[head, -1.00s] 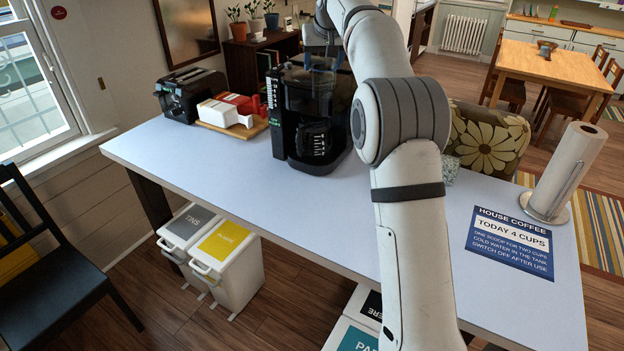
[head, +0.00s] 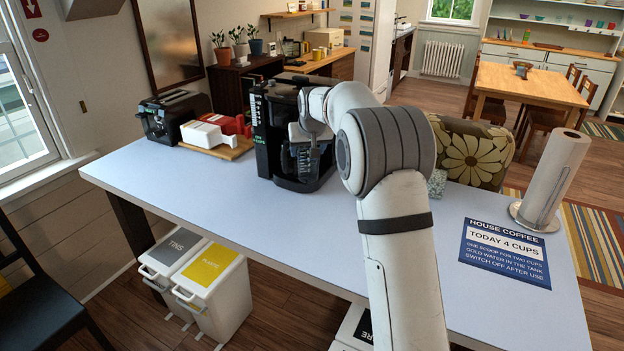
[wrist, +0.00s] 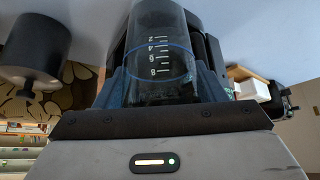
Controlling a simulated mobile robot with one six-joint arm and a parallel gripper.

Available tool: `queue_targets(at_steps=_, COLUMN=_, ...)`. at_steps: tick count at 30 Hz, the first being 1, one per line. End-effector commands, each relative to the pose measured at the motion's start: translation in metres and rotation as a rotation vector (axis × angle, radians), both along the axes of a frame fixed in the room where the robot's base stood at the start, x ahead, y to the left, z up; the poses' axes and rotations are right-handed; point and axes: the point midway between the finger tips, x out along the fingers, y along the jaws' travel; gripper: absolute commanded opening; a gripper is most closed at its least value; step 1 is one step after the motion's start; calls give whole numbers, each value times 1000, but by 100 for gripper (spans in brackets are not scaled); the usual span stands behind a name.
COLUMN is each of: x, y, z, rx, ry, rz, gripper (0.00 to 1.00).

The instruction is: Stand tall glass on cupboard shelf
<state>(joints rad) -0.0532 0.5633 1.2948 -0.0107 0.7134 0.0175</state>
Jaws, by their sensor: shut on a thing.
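My gripper (head: 309,132) is in front of the black coffee machine (head: 264,130). In the wrist view its fingers (wrist: 165,85) are shut on a tall clear vessel (wrist: 163,40) with white marks 2 to 8 and a blue ring around it. I cannot tell whether this is the tall glass. In the head view the gripper and the machine's dark front hide most of what it holds. No other tall glass stands out. A white open shelf (head: 560,26) with small coloured cups and bowls is on the far wall, above white cupboards (head: 590,65).
The counter (head: 240,215) is mostly clear at its front left. A toaster (head: 173,115) and a wooden board with red and white items (head: 218,150) stand left of the machine. A paper-towel roll (head: 552,180) and blue sign (head: 505,252) are at right. Lidded bins (head: 208,280) sit below.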

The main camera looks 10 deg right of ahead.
Motion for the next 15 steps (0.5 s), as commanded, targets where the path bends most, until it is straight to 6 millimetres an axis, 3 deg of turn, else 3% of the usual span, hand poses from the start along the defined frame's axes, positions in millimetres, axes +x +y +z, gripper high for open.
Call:
queue_targets(at_steps=1, x=-1, y=0, z=-14, rx=0, ry=4, rz=0, gripper=4)
queue_targets(at_steps=6, x=0, y=-1, z=-47, rx=0, ry=2, rz=-1, gripper=4)
queue_targets(at_steps=15, x=0, y=-1, z=-72, rx=0, ry=1, rz=-1, gripper=4)
